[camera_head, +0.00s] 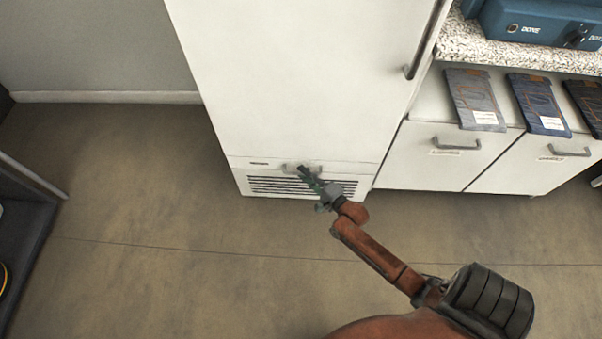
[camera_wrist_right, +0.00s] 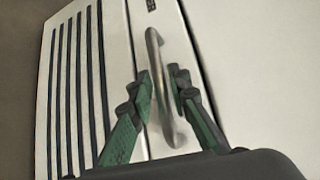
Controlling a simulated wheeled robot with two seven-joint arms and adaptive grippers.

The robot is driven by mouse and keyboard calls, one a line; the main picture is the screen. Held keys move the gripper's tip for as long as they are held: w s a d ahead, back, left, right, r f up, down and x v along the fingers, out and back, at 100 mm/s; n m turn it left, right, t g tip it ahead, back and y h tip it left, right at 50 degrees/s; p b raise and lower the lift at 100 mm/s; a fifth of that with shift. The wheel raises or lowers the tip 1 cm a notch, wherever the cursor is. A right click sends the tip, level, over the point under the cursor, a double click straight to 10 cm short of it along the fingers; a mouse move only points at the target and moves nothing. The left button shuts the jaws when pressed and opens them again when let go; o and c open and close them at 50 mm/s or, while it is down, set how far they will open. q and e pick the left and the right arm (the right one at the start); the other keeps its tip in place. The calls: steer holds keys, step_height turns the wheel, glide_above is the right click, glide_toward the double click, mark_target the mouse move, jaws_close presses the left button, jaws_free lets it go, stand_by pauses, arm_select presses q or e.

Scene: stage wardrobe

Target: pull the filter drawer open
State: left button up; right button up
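The filter drawer (camera_head: 258,186) is the low white panel with a dark slotted grille at the foot of the tall white cabinet. It looks shut, its front in line with the cabinet front. Its grey bar handle (camera_wrist_right: 158,85) shows in the right wrist view, beside the grille slots (camera_wrist_right: 75,90). My right gripper (camera_head: 303,172) is at the handle in the head view and covers part of it. In the right wrist view its green and black fingers (camera_wrist_right: 160,78) are apart, one on each side of the bar, with small gaps showing. My left gripper is in neither view.
The tall white cabinet (camera_head: 290,80) with a long upright handle rises above the drawer. A low cupboard (camera_head: 430,165) with grey handles and folded jeans (camera_head: 477,98) stands at right. A dark unit (camera_head: 30,220) is at left. The floor in front is clear.

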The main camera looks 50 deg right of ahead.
steer(key=shift+w, duration=0.15)
jaws_close()
stand_by(0.6)
